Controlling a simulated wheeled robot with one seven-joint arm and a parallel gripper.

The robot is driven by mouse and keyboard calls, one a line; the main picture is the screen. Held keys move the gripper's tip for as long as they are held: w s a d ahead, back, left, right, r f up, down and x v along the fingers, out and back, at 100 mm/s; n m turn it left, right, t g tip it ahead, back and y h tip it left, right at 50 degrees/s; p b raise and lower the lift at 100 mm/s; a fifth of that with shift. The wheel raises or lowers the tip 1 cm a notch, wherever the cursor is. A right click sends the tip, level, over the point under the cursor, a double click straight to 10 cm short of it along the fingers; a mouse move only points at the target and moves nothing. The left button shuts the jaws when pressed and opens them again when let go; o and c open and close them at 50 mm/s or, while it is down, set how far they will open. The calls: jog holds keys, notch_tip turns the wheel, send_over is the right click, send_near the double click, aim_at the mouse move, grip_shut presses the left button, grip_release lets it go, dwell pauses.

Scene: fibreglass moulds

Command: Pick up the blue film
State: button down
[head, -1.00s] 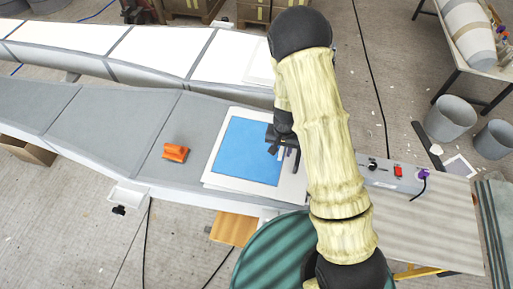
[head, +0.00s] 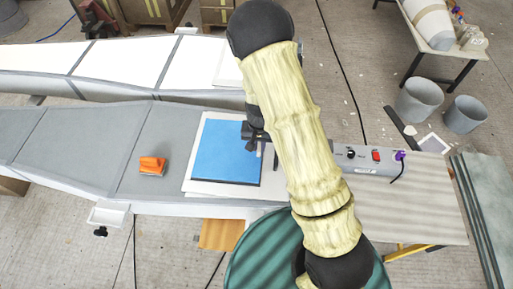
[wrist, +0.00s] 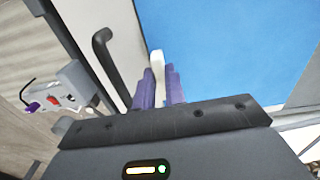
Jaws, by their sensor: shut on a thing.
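The blue film (head: 225,152) is a flat blue square over a white sheet (head: 190,187) on the grey mould. A dark line shows along its near edge, like a shadow. My gripper (head: 256,145) is at the film's right edge, partly hidden by my arm. In the wrist view, the purple fingers (wrist: 158,88) are shut on a pale tab (wrist: 157,66) at the edge of the blue film (wrist: 235,45). The tab's lower part is hidden between the fingers.
An orange tool (head: 152,165) lies on the mould left of the film. A grey control box (head: 368,160) with a red switch stands to the right. A green drum (head: 255,255) is in front. A white-topped mould (head: 115,55) lies behind. Grey buckets (head: 417,98) stand at right.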

notch_tip(320, 180, up, 8)
jog(key=shift+r+b, duration=0.1)
jog(key=shift+b, duration=0.7)
jog(key=shift+a, duration=0.1)
